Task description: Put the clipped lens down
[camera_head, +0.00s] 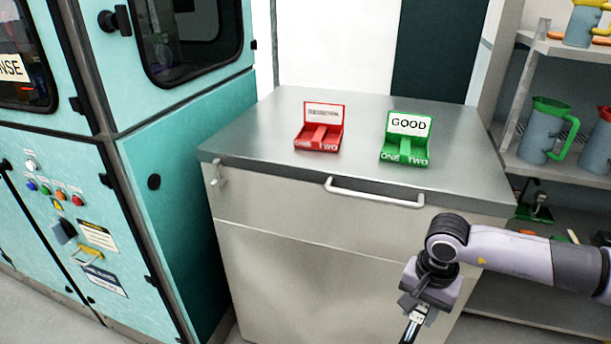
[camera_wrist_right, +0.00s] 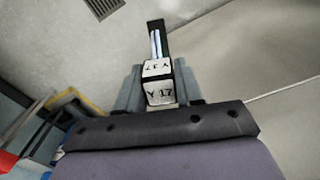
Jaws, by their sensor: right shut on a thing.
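My right gripper (camera_head: 411,318) is low at the right of the head view, pointing down in front of the cabinet. In the right wrist view its fingers (camera_wrist_right: 158,90) are shut on a white block marked "Y 17" (camera_wrist_right: 160,94). A narrow dark piece with a pale bluish strip (camera_wrist_right: 156,45) sticks out beyond this clip-like block. A green holder (camera_head: 405,165) marked "GOOD", with slots "ONE" and "TWO", stands on the cabinet's metal top. A red holder (camera_head: 320,146) of the same form stands left of it. Both holders look empty. My left gripper is out of view.
The metal cabinet top (camera_head: 270,125) is clear around the holders. A handle bar (camera_head: 374,193) juts from the cabinet front. A teal machine (camera_head: 180,150) stands at the left. Shelves with jugs (camera_head: 549,130) are at the right, behind my right arm.

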